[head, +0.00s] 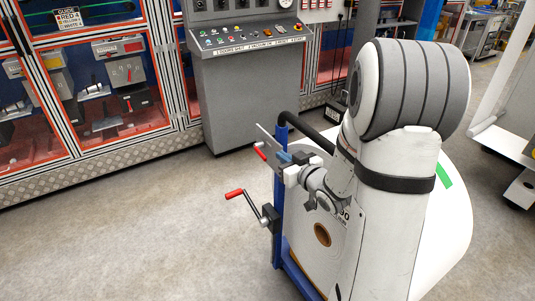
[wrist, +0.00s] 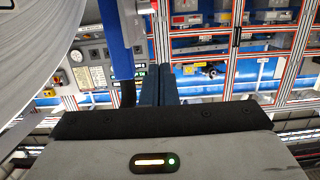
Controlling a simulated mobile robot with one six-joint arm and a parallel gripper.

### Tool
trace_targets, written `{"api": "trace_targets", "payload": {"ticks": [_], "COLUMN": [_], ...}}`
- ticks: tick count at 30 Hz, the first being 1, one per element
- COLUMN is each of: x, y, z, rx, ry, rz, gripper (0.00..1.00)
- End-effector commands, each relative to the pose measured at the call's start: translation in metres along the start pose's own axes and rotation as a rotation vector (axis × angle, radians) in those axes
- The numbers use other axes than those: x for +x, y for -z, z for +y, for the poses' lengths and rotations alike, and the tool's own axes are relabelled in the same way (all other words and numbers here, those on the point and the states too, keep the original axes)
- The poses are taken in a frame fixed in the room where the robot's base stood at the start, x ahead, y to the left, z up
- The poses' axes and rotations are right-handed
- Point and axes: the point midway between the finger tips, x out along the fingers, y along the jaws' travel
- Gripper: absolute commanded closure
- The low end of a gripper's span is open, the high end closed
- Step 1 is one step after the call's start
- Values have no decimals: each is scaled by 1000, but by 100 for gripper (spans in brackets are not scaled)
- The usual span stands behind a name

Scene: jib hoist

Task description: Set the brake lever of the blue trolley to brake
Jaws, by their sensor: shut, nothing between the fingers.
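The blue trolley (head: 277,195) stands right of centre in the head view and carries a large white roll. A grey plate (head: 268,139) sits at the top of its post, with a short red-gripped lever (head: 260,152) beside it. This looks like the brake lever; its setting cannot be read. My gripper (head: 284,158) is close to the plate, and its fingers hide part of that area. In the wrist view my gripper (wrist: 160,84) is shut and empty, with the blue post (wrist: 111,40) to its left. Contact with the lever cannot be told.
A crank with a red handle (head: 235,194) sticks out left from the trolley below my gripper. A grey control console (head: 250,95) stands behind, next to glazed cabinets (head: 100,75). The floor (head: 130,225) at left is clear. A black bar (head: 308,130) runs by the roll.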

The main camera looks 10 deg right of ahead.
Motion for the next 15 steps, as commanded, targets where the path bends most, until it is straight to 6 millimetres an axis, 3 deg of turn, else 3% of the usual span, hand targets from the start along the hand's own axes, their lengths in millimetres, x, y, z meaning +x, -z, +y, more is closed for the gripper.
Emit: {"api": "trace_targets", "payload": {"ticks": [7, 15], "x": [15, 70], "y": [0, 0], "z": [4, 4], "rx": [1, 1], "ry": [-5, -6], "rz": [0, -1], "gripper": [100, 100]}}
